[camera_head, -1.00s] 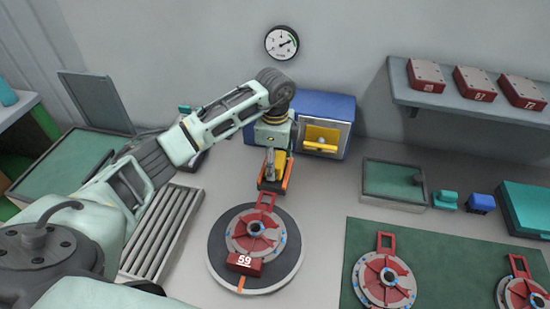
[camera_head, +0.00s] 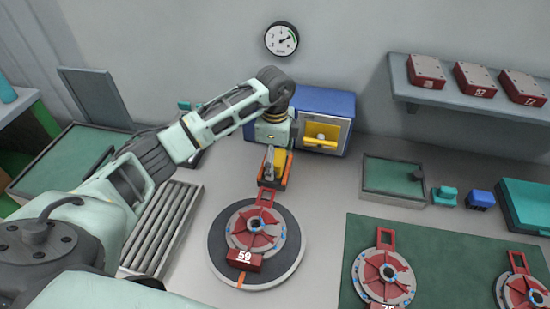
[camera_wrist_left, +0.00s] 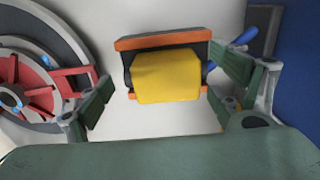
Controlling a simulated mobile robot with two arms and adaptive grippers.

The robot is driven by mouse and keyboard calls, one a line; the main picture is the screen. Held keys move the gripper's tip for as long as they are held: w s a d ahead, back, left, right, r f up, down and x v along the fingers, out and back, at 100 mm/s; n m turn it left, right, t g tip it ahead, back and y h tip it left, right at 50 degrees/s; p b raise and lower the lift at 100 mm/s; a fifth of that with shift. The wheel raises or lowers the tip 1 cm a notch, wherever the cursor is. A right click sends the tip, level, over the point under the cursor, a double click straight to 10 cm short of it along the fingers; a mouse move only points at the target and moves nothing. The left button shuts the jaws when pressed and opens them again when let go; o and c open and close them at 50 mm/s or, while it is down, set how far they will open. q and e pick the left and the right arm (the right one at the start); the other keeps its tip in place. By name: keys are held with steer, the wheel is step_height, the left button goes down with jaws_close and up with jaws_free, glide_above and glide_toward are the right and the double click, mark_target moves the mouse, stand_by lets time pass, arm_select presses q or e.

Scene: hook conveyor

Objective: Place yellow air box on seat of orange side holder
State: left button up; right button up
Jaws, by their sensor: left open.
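The yellow air box (camera_wrist_left: 167,77) sits at the orange side holder (camera_wrist_left: 163,39) in the left wrist view, against its dark and orange bar. In the head view the yellow box (camera_head: 280,158) shows just behind my fingers, with the orange holder (camera_head: 288,172) around it. My left gripper (camera_wrist_left: 160,80) is open, with one finger on each side of the yellow box and visible gaps to it. In the head view my left gripper (camera_head: 270,162) hangs over the holder and partly hides it. How fully the box rests on the seat cannot be told. My right gripper is not in view.
A round turntable (camera_head: 218,262) with a red-and-grey disc and a red block marked 59 (camera_head: 244,260) lies just in front of the holder. A blue cabinet (camera_head: 343,107) with a yellow opening stands behind. A roller rack (camera_head: 160,232) is to the left, a green mat (camera_head: 440,270) to the right.

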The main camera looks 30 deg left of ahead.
mark_target(275, 158)
arm_select(q)
steer(key=shift+r, duration=0.35)
step_height(275, 158, up, 12)
steer(key=b, duration=0.3)
steer(key=shift+f, duration=0.2)
stand_by(0.7)
